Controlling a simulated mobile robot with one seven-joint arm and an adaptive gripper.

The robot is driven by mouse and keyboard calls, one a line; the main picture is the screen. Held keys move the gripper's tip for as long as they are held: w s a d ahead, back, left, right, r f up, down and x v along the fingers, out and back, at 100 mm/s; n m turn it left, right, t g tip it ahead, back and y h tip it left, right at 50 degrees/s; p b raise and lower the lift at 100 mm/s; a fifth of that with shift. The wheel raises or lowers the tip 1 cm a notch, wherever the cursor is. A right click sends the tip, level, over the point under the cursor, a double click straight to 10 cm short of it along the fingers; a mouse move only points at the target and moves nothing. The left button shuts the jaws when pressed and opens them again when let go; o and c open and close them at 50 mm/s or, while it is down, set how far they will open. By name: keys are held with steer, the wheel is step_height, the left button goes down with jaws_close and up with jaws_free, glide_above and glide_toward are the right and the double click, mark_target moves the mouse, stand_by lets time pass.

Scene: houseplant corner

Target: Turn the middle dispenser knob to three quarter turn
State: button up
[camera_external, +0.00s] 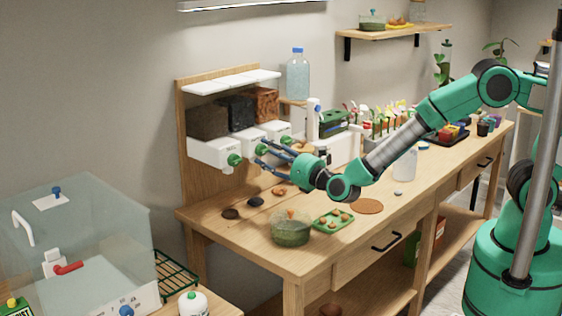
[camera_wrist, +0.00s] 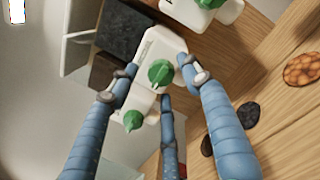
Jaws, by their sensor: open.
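The middle dispenser knob (camera_wrist: 160,72) is green and sits on the front of a white dispenser in the wrist view. My gripper (camera_external: 264,154) is open, its blue fingers spread around that knob. I cannot tell whether any finger touches it. In the external view the middle knob (camera_external: 261,149) is partly hidden by the fingers. The other green knobs, left (camera_external: 234,160) and right (camera_external: 286,140), stand on either side. The middle dispenser holds dark material (camera_external: 236,112). The knob's exact turn angle is hard to read.
A wooden bench (camera_external: 235,217) stands below the dispensers. A white tap-like stand (camera_external: 313,120) is right of the dispensers. A clear tank (camera_external: 85,235) is at the lower left.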

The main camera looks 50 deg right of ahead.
steer(key=s+f, duration=0.1)
steer(key=s, duration=1)
steer(key=shift+d, duration=0.15)
steer(key=shift+o, duration=0.2)
steer(key=shift+s+f, duration=0.1)
steer(key=m+p, duration=0.1)
steer(key=m, duration=0.9)
steer(key=s+r+m+g+p, duration=0.1)
steer(key=m+p, duration=0.1)
steer(key=m, duration=0.9)
steer(key=r+m+p, duration=0.1)
steer(key=m+p, duration=0.1)
steer(key=m, duration=0.9)
steer(key=shift+s+a+h, duration=0.2)
steer(key=shift+s+h, duration=0.1)
steer(key=shift+w+f, duration=0.1)
steer(key=shift+w, duration=0.05)
steer(key=w+b, duration=0.2)
steer(key=w, duration=1.1)
steer(key=shift+w, duration=0.3)
